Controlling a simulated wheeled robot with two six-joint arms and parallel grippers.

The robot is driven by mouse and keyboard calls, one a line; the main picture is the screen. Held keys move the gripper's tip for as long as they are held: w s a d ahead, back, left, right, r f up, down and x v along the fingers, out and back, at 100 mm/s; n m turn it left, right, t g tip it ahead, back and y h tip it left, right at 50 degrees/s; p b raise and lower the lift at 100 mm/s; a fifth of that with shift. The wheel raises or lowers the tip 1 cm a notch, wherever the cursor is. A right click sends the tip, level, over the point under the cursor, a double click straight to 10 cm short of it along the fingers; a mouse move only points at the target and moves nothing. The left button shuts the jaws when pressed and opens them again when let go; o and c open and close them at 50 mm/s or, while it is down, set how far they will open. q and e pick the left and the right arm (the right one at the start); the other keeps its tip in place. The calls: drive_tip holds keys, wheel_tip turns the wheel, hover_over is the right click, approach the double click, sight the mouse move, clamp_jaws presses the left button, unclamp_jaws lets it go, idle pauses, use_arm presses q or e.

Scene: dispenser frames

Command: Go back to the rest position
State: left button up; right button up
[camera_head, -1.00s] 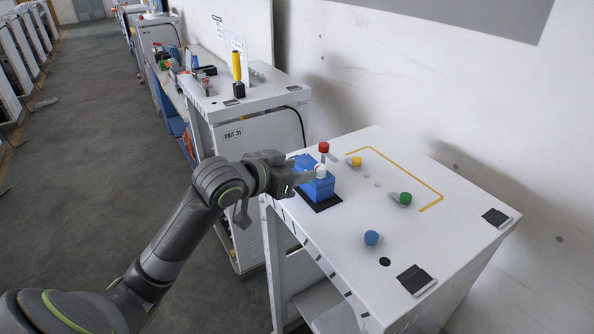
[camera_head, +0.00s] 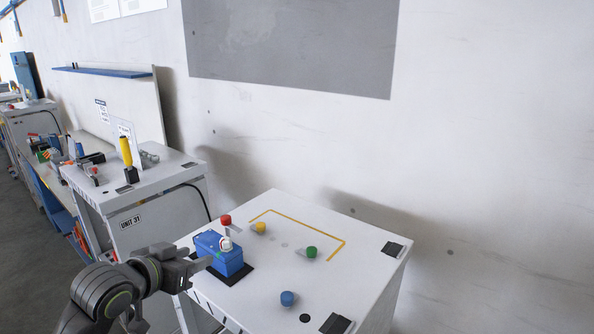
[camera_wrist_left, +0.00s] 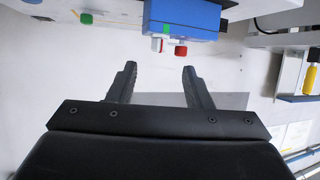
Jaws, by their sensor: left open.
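My left gripper (camera_head: 199,261) is open, just left of the blue box (camera_head: 227,265) on the white table. In the left wrist view the two dark fingers (camera_wrist_left: 158,88) stand apart with nothing between them. The blue box also shows in that view (camera_wrist_left: 190,12), beyond the fingertips. A white knob (camera_head: 226,244) and a red knob (camera_head: 226,219) show at the box; the red one looks to be on or behind it. My right gripper is not in view.
The white table (camera_head: 355,285) carries yellow (camera_head: 260,227), green (camera_head: 311,251) and blue (camera_head: 288,298) knobs and a yellow line (camera_head: 300,224). Another white unit (camera_head: 150,205) with a yellow-handled item (camera_head: 126,152) stands to the left. A wall is behind.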

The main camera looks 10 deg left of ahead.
use_arm(q)
drive_tip(key=s+a+f+n+g+y, duration=0.2)
drive_tip(key=s+f+g+y, duration=0.25)
drive_tip(key=s+f, duration=1.5)
drive_tip(key=s+f+n+g, duration=0.2)
drive_tip(key=s+f+g, duration=0.35)
drive_tip(key=s, duration=0.75)
wheel_tip(320, 180, down, 33)
drive_tip(key=a+b, duration=0.3)
drive_tip(key=b, duration=0.5)
drive_tip(key=s+d+f+b, duration=0.1)
drive_tip(key=s+f+b, duration=0.2)
drive_tip(key=s+f, duration=0.4)
drive_tip(key=s+f+g+b, duration=0.1)
drive_tip(key=s+f+b, duration=0.2)
drive_tip(key=s+f, duration=0.4)
wheel_tip(320, 180, down, 8)
drive_tip(key=shift+s+d+f+g, duration=0.2)
drive_tip(key=shift+s+d+g, duration=0.1)
drive_tip(key=shift+s+d, duration=0.1)
drive_tip(key=shift+o, duration=0.2)
drive_tip(key=shift+a, duration=0.1)
